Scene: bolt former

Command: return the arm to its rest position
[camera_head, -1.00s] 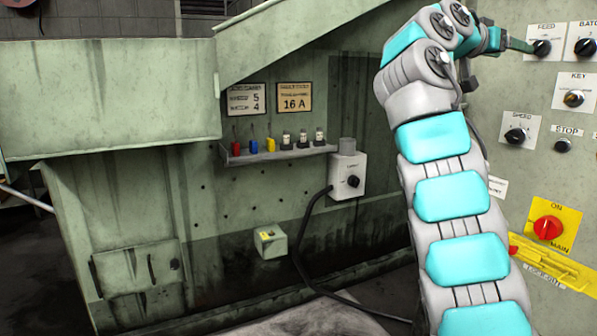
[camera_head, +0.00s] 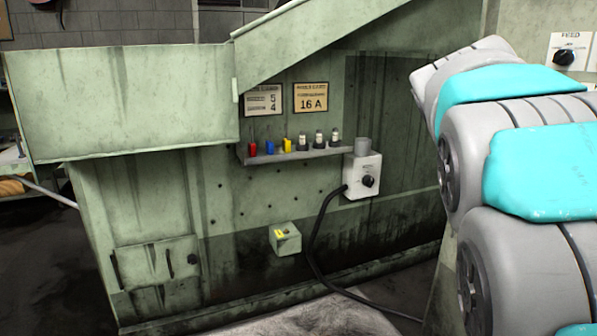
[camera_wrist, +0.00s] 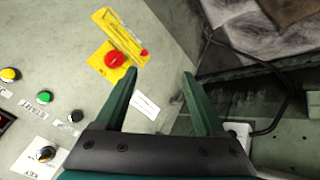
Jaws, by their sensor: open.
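My arm (camera_head: 540,170), grey with cyan pads, fills the right side of the head view, bent and close to the camera. Its end is not visible there. In the wrist view my gripper (camera_wrist: 158,85) shows two green fingers spread apart with nothing between them. Beyond the fingers is the control panel (camera_wrist: 175,45), with a red main knob (camera_wrist: 114,60) on a yellow plate to the left of the fingers. The fingers appear clear of the knob.
A green machine (camera_head: 140,95) fills the left and middle. A shelf (camera_head: 290,157) holds coloured fuses. A switch box (camera_head: 362,177) with a black cable (camera_head: 318,235) hangs beside it. The feed knob (camera_head: 563,57) shows at upper right. The wrist view shows a key switch (camera_wrist: 46,154).

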